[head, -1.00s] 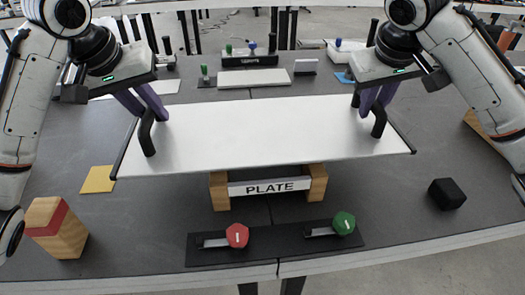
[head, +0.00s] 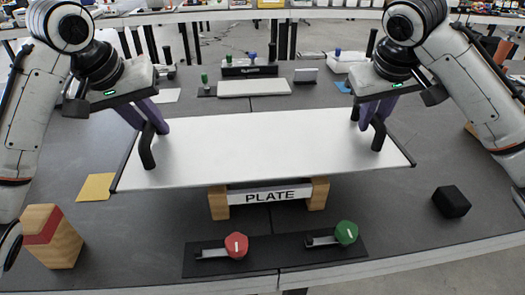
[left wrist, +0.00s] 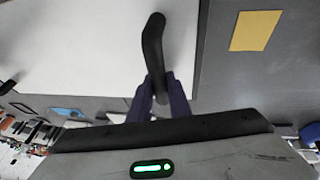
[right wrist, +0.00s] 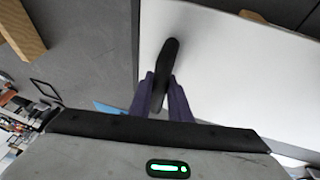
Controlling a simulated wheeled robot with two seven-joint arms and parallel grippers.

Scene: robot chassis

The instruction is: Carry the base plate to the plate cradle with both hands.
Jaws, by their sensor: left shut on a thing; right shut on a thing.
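The base plate (head: 260,150) is a wide white sheet with dark end edges and a black handle at each end. My left gripper (head: 150,128) is shut on the left handle (left wrist: 153,45). My right gripper (head: 372,112) is shut on the right handle (right wrist: 168,65). The plate looks close to level, over the plate cradle (head: 218,203), which has wooden blocks and a front label reading PLATE (head: 270,196). The plate hides the rear of the cradle. I cannot tell whether the plate touches the blocks.
In front is a black panel (head: 275,258) with a red knob (head: 236,245) and a green knob (head: 346,232). A wooden block with a red band (head: 50,237) stands front left, a black cube (head: 451,201) right. A yellow square (head: 97,187) lies left. A white slab (head: 254,87) lies behind.

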